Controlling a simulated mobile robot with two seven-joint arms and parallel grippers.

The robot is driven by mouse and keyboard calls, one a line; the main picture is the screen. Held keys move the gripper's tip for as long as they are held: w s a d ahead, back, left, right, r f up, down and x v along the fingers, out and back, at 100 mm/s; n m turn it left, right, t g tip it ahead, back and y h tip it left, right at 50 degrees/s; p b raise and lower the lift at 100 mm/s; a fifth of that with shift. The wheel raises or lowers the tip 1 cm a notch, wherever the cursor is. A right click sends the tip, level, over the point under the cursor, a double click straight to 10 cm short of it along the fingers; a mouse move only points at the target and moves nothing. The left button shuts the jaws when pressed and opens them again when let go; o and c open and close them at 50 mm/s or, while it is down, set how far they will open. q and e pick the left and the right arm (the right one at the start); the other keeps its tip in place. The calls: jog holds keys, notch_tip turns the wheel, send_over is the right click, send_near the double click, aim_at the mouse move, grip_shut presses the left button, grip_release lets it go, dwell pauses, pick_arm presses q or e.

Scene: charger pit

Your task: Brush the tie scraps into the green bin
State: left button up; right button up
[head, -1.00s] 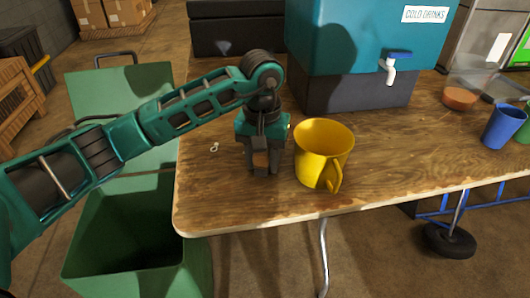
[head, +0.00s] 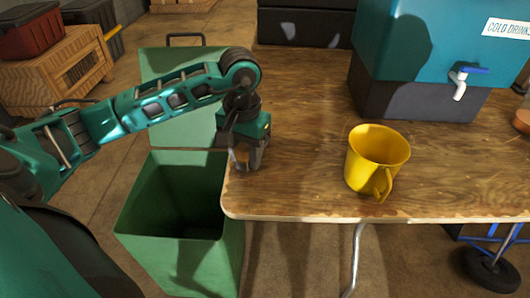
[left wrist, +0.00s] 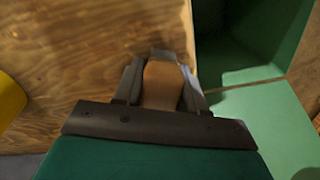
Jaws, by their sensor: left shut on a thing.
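My left gripper (head: 246,150) points down at the table's left edge, beside the open green bin (head: 180,262). It is shut on a brown wooden brush (left wrist: 163,84), which shows between the fingers in the left wrist view. The brush's lower end is low at the tabletop; whether it touches is hard to tell. No tie scraps are visible now; the gripper hides part of the tabletop. The bin stands below the table's left end, and its inside is dark. It also shows in the left wrist view (left wrist: 238,40). My right gripper is not in view.
A yellow mug (head: 376,150) stands on the wooden table (head: 310,195), right of the gripper, with clear tabletop between. A teal drinks cooler (head: 425,45) with a tap stands behind it. Wooden crates (head: 62,68) are at the far left.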

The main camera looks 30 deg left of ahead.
pick_arm(q)
jog(key=s+a+b, duration=0.4)
jog(key=s+a, duration=0.1)
jog(key=a, duration=0.3)
jog(key=shift+r+p, duration=2.45)
jog(key=shift+r, duration=0.5)
jog(key=shift+w, duration=0.1)
